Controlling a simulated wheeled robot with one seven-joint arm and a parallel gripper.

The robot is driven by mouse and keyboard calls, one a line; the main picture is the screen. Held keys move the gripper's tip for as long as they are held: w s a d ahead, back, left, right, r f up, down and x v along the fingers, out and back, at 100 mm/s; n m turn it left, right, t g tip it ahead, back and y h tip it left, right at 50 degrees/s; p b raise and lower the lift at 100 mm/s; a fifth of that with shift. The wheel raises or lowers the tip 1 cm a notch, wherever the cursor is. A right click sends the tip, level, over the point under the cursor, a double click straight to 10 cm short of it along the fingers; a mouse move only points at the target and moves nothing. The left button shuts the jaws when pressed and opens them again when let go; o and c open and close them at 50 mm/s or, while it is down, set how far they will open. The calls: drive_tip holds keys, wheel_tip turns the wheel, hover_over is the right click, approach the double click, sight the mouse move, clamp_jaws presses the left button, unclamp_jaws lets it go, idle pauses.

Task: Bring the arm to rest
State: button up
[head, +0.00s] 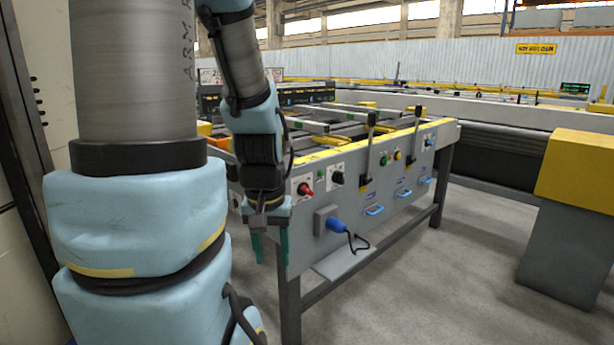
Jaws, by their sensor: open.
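My gripper (271,248) hangs from my arm left of the middle of the head view. Its two green fingers point down, apart, with nothing visible between them. It is in front of the near left corner of the grey runout table (410,188). I cannot tell how far the fingers are from the table's side. My arm is bent, with its forearm coming down from the top of the picture and a large blue and grey link filling the left.
The table's front panel carries a red knob (305,189), two upright levers, coloured buttons and a blue plug (335,224) with a black cable. A yellow-topped grey post (574,200) stands at the right. The concrete floor (455,285) between them is clear.

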wheel_tip(320, 180, up, 22)
drive_tip(key=p, duration=2)
drive_tip(key=shift+f, duration=0.2)
